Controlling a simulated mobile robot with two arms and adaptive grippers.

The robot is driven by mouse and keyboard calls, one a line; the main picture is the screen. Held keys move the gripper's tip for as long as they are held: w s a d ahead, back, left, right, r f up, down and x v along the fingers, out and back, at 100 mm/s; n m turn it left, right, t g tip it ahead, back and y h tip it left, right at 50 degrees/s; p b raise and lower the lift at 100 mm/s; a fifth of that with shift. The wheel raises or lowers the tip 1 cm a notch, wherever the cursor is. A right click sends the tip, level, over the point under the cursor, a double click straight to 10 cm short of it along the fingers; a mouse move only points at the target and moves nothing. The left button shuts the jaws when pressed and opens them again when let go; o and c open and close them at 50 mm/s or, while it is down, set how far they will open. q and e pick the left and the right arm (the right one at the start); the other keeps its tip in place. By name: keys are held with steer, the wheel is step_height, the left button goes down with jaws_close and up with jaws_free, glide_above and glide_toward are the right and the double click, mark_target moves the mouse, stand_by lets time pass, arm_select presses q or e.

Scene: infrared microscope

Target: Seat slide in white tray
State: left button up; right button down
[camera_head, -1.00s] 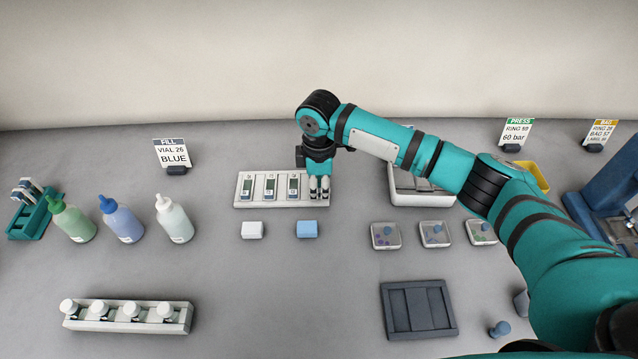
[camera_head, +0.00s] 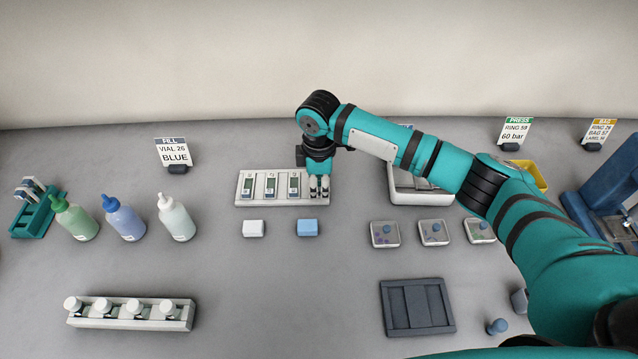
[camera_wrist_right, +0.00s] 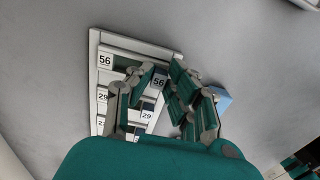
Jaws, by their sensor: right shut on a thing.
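The white tray (camera_head: 308,201) lies flat at the middle back of the bench, with several side-by-side slots. My right gripper (camera_head: 319,194) points down at the tray's right end. In the right wrist view its fingers (camera_wrist_right: 158,95) are shut on a slide with a label reading 56 (camera_wrist_right: 160,80), in line with the tray's 56 mark (camera_wrist_right: 104,60). The fingers hide much of this slide, and I cannot tell whether it touches the slot floor. My left gripper is not in view.
A white block (camera_head: 253,229) and a blue block (camera_head: 307,228) lie just in front of the tray. Three colored bottles (camera_head: 124,223) stand left. A larger white container (camera_head: 420,198) and small clear boxes (camera_head: 433,233) are right. The front middle bench is clear.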

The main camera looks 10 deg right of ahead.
steer(key=shift+f, duration=0.2)
stand_by(0.6)
steer(key=c, duration=0.8)
jaws_free()
step_height(320, 180, up, 6)
steer(key=p, duration=0.6)
steer(key=shift+p, duration=0.3)
